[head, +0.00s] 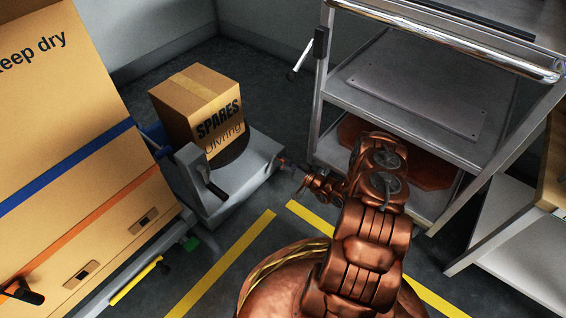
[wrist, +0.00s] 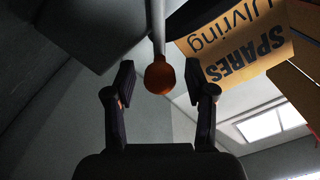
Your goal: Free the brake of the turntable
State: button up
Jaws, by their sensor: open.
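In the head view, a grey stand (head: 250,178) carries a dark round plate (head: 236,149) under a cardboard box marked SPARES (head: 200,108). A dark-gripped lever (head: 214,184) sits on the stand's near side. My gripper (head: 289,170) is at the stand's right end. In the wrist view, an orange ball knob (wrist: 160,77) on a pale rod (wrist: 157,28) lies between the fingers of my gripper (wrist: 160,84). The fingers are open, with a gap visible on both sides of the knob. The knob is too small to make out clearly in the head view.
A large carton (head: 75,150) with straps stands at the left. A metal shelf cart (head: 420,95) stands at the right, with an orange-brown panel low on it. Yellow lines (head: 225,262) mark the floor, which is clear between the stand and my base.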

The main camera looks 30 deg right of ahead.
jog(key=shift+s, duration=0.1)
jog(key=v, duration=1.1)
jog(key=shift+s+d, duration=0.15)
jog(key=shift+s, duration=0.2)
jog(key=shift+c, duration=0.2)
